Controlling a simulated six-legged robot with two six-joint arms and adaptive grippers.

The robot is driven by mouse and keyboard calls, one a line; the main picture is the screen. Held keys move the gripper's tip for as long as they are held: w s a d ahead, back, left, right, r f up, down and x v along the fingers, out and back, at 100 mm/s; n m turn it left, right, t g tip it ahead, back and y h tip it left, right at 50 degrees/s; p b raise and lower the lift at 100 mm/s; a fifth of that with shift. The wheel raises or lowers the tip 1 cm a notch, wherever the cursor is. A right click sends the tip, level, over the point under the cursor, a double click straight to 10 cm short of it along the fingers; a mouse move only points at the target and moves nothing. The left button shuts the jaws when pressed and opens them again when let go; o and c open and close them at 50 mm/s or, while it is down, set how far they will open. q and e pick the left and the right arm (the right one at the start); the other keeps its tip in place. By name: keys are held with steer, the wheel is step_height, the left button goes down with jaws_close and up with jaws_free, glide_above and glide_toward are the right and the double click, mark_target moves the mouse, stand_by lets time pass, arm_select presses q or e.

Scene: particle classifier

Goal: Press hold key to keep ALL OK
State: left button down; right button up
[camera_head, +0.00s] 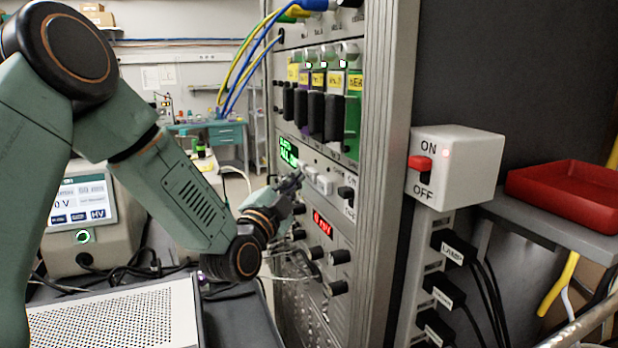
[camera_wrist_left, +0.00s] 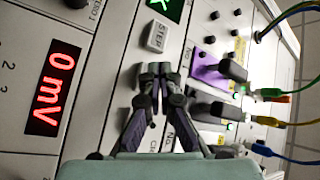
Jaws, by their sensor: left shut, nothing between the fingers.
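My left gripper (camera_head: 291,184) is shut and empty, with its tips at the rack's key row. In the left wrist view its closed fingertips (camera_wrist_left: 160,70) are over the panel just below a grey key marked STEP (camera_wrist_left: 157,36). Whether the tips touch the panel or a key cannot be told. No key marked hold is readable; the fingers cover part of the row. In the head view, white keys (camera_head: 323,184) show right of the tips. A green display (camera_head: 288,151) is above them, its text too small to read. My right gripper is not in view.
A red display (camera_wrist_left: 53,88) reads 0 mV; in the head view it sits below the keys, among black knobs (camera_head: 340,257). Black-handled modules with coloured cables (camera_head: 250,60) are above. An ON/OFF switch box (camera_head: 455,165) and red tray (camera_head: 565,195) stand right.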

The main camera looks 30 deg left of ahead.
arm_select(q)
steer(key=shift+w+d, duration=0.15)
steer(key=shift+d, duration=0.05)
steer(key=shift+w+d+b, duration=0.45)
steer(key=shift+w+d, duration=0.05)
steer(key=shift+w, duration=0.15)
stand_by(1.2)
stand_by(0.4)
steer(key=shift+s+a+p, duration=0.65)
steer(key=shift+s+a, duration=0.15)
steer(key=shift+s, duration=0.15)
steer(key=shift+a, duration=0.1)
steer(key=s+a+p, duration=0.1)
steer(key=s+p, duration=0.1)
steer(key=s+a+p, duration=0.1)
steer(key=a+p, duration=0.1)
steer(key=shift+s+p, duration=0.4)
